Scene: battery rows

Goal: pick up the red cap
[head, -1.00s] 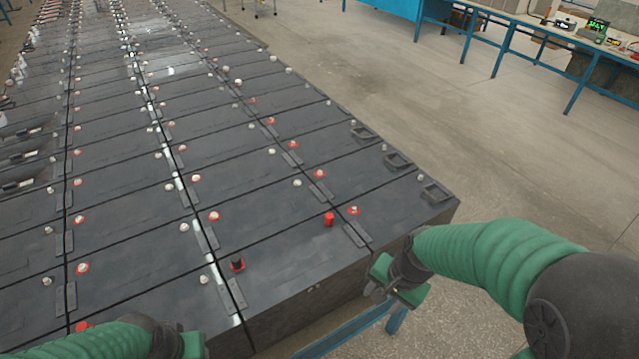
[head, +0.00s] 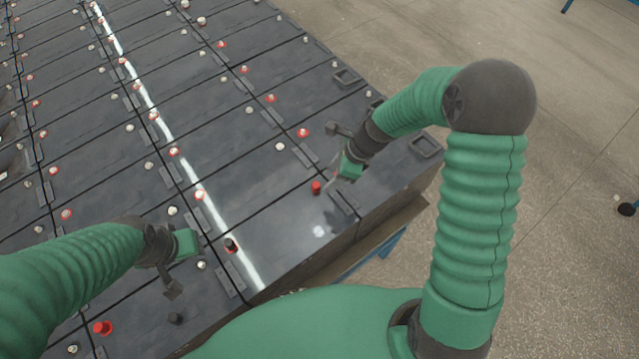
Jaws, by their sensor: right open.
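The red cap (head: 316,187) stands on the black top of a battery near the right end of the front row. My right gripper (head: 335,168) is open just beyond and to the right of the cap, very close to it. I cannot tell whether it touches. Its jaw hides part of the battery top there. My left gripper (head: 185,268) hangs over the batteries at the left, well away from this cap. Its fingertips do not show clearly. Another red cap-like piece (head: 102,328) sits at the lower left.
Rows of black batteries (head: 265,215) carry pale and red-ringed terminals. Bare concrete floor (head: 560,200) lies to the right.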

